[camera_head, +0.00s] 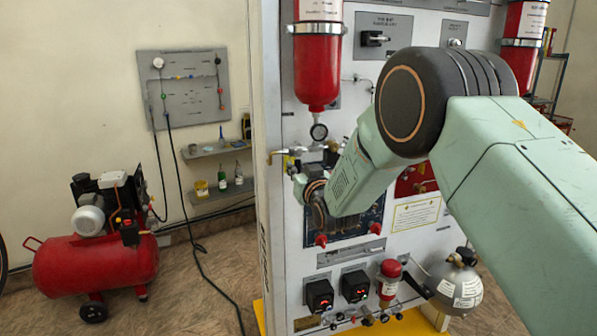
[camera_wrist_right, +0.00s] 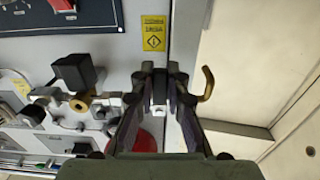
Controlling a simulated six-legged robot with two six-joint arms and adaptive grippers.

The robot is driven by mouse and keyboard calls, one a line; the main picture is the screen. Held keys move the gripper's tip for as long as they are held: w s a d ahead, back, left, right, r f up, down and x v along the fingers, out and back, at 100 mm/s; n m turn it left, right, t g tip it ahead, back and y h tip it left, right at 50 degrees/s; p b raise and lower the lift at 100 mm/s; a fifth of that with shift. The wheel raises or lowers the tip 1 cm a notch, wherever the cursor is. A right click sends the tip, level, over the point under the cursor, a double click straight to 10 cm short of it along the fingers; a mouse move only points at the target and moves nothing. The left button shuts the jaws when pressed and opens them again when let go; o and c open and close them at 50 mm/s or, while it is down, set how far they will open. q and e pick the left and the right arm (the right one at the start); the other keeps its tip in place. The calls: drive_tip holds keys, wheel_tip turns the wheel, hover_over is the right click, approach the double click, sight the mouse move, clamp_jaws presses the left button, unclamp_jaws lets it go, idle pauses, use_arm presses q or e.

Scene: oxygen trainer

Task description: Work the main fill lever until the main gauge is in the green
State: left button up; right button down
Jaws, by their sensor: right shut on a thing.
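The upright panel (camera_head: 395,250) carries a red cylinder (camera_head: 318,65) with a small round gauge (camera_head: 319,132) below it; the gauge's needle and coloured zones are too small to read. My right gripper (camera_wrist_right: 160,88) is at the panel's left edge, shut on a small part that its fingers mostly hide, which I take to be the main fill lever. A curved brass piece (camera_wrist_right: 207,84) sticks out beside the right finger; brass also shows at the panel edge in the head view (camera_head: 278,155). In the head view my right wrist hides the fingertips. My left gripper is not in view.
Valves and fittings (camera_wrist_right: 80,95) sit close to the left of the fingers. A red compressor (camera_head: 95,265) stands on the floor at left. A grey hose board (camera_head: 187,88) and shelves (camera_head: 215,150) are on the wall. Floor between compressor and panel is mostly clear, with a hose across it.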

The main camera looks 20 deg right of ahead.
idle(0.3)
drive_tip(key=c, duration=1.3)
unclamp_jaws()
drive_tip(key=s, duration=1.2)
drive_tip(key=shift+d, duration=0.2)
